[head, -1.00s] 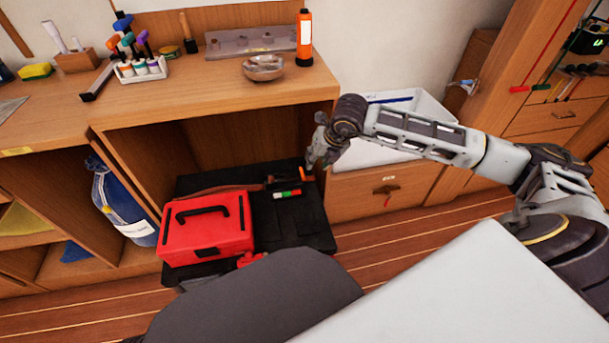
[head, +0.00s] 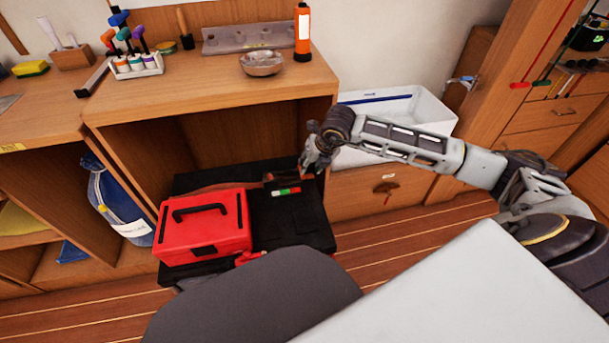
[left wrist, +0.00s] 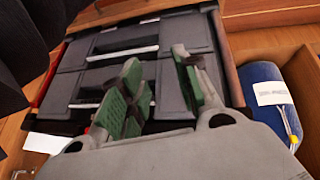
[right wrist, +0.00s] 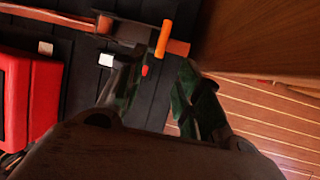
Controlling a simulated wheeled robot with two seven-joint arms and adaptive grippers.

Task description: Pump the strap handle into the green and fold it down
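The strap ratchet (head: 281,180) lies on the black lid behind the red toolbox (head: 203,228), with a brownish strap (head: 215,187) running left from it. Its orange handle grip (right wrist: 164,38) shows in the right wrist view. A gauge strip (head: 286,192) with white, green and red parts sits just in front of the ratchet; my finger partly hides it in the right wrist view. My right gripper (head: 309,167) is at the ratchet's right end. Its fingers (right wrist: 160,72) are apart, with the orange grip just beyond and between their tips. My left gripper (left wrist: 155,72) is open and empty over black cases, outside the head view.
A wooden bench (head: 230,95) with a metal bowl (head: 262,63) and an orange flashlight (head: 302,33) stands behind. A white bin (head: 425,105) is at the right. A blue bag (head: 120,205) sits in the left shelf. Striped floor (head: 390,243) is clear at right.

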